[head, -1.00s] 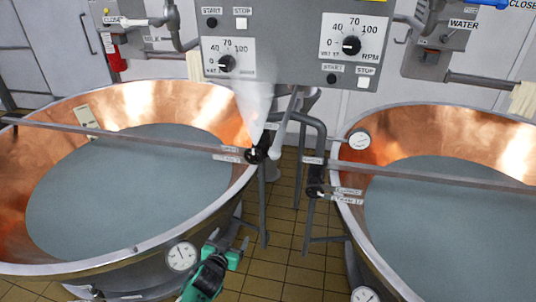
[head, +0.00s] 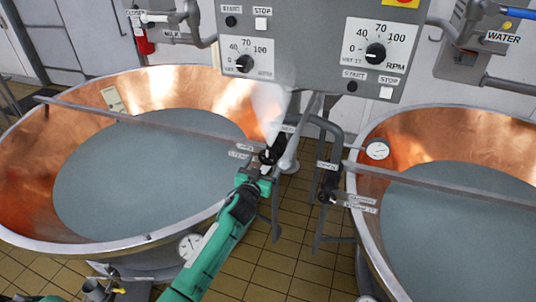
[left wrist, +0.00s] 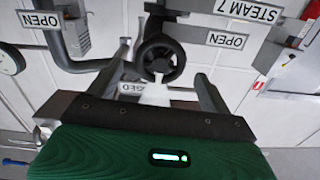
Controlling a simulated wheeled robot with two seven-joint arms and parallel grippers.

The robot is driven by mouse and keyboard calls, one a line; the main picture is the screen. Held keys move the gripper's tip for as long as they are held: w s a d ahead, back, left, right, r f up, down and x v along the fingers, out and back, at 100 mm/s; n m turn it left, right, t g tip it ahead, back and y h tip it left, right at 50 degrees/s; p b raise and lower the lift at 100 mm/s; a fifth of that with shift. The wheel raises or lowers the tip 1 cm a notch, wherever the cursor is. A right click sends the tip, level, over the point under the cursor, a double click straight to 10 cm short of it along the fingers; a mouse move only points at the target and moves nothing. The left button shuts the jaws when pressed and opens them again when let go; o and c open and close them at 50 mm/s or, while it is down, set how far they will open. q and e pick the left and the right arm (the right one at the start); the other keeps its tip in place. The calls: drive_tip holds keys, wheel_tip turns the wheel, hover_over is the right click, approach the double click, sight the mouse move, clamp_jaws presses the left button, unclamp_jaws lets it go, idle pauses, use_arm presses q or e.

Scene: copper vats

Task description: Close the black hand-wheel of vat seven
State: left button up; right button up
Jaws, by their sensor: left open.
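The black hand-wheel (head: 268,156) sits on a pipe at the right rim of the left vat (head: 140,240), beside small labels. In the left wrist view the black hand-wheel (left wrist: 160,58) is a spoked ring, with a "STEAM 7" label (left wrist: 247,11) and an "OPEN" label (left wrist: 226,40) near it, upside down. My left gripper (head: 262,173) reaches up to the wheel from below. Its two fingers are apart, one to each side of the wheel in the wrist view; contact cannot be told. My right gripper is not in view.
A second black valve wheel (head: 328,183) stands to the right, by the right copper vat (head: 365,215). A grey control panel (head: 310,50) with dials hangs above. A metal bar (head: 150,124) crosses the left vat. White vapour (head: 268,105) hangs above the wheel. Tiled floor shows between the vats.

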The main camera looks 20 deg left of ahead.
sight(267, 159)
use_arm(q)
drive_tip(key=shift+w+p, duration=0.35)
drive_tip(key=shift+w, duration=2.05)
drive_tip(key=c, duration=1)
